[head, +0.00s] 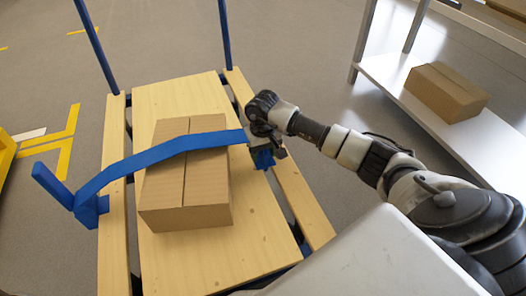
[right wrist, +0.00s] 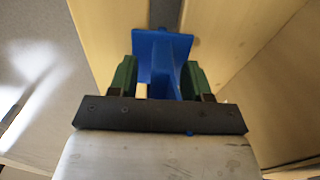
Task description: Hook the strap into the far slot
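The blue strap (head: 165,152) runs from a blue bracket (head: 88,208) on the cart's left rail, over a cardboard box (head: 186,188), to my right gripper (head: 262,145). The right gripper is at the strap's right end, above the cart's right rail. In the right wrist view, its green fingers (right wrist: 160,80) stand on either side of a blue piece (right wrist: 163,58); it appears held, though a narrow gap shows at the left finger. The blue piece also shows below the gripper in the head view (head: 263,159). The far slot cannot be made out. My left gripper is out of view.
The cart has a wooden deck (head: 255,235), wooden side rails and blue uprights (head: 225,35). A metal table (head: 480,135) with another box (head: 447,91) stands at the right. Yellow markings (head: 72,120) lie on the floor at left.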

